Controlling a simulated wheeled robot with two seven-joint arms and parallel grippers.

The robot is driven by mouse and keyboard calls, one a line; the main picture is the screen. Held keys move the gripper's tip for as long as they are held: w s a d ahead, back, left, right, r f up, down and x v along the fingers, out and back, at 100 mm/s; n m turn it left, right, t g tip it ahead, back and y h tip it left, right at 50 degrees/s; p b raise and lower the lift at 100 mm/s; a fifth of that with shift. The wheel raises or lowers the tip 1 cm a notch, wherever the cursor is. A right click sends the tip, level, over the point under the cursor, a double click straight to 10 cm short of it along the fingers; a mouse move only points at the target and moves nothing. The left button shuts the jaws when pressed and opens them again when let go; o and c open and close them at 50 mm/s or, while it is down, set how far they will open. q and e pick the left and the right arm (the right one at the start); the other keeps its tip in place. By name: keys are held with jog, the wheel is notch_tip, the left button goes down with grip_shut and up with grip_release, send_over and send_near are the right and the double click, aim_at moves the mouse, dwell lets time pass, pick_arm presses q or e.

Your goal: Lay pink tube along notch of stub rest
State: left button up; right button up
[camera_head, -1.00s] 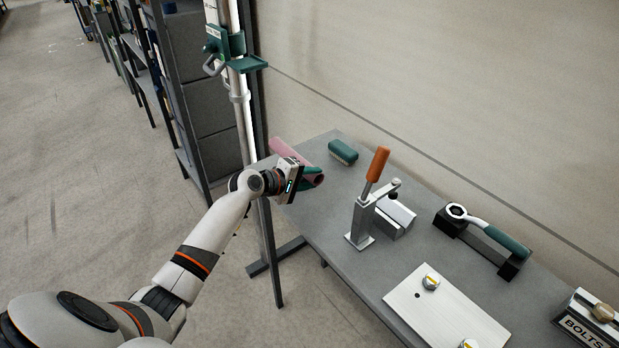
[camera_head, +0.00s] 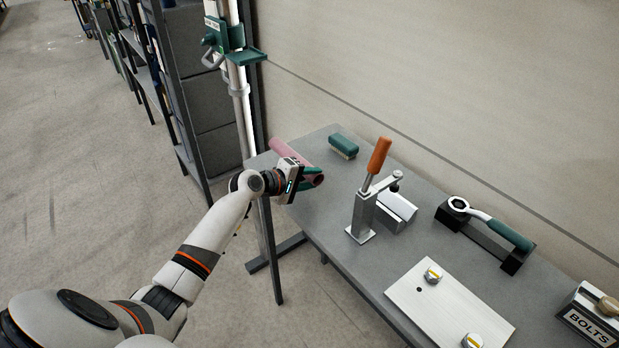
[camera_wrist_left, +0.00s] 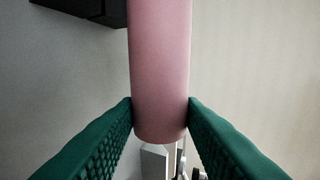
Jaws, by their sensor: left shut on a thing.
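The pink tube (camera_head: 283,148) is at the far left end of the grey bench in the head view. My left gripper (camera_head: 310,174) is across it, its green fingers on either side near the tube's near end. In the left wrist view the tube (camera_wrist_left: 160,65) runs down the middle, and the ribbed green fingers (camera_wrist_left: 160,118) are shut on its sides. I cannot tell whether the tube touches the bench. A pale grey block (camera_head: 397,207), perhaps the stub rest, sits behind the clamp; its notch is not clear. My right gripper is not in view.
A toggle clamp (camera_head: 362,212) with an orange handle stands right of the tube.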

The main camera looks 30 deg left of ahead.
pick_arm(q)
jog(key=shift+f+b, duration=0.55)
jog(key=shift+f, duration=0.2)
jog(key=o, duration=1.2)
jog(key=b+v, duration=0.2)
jog(key=v, duration=1)
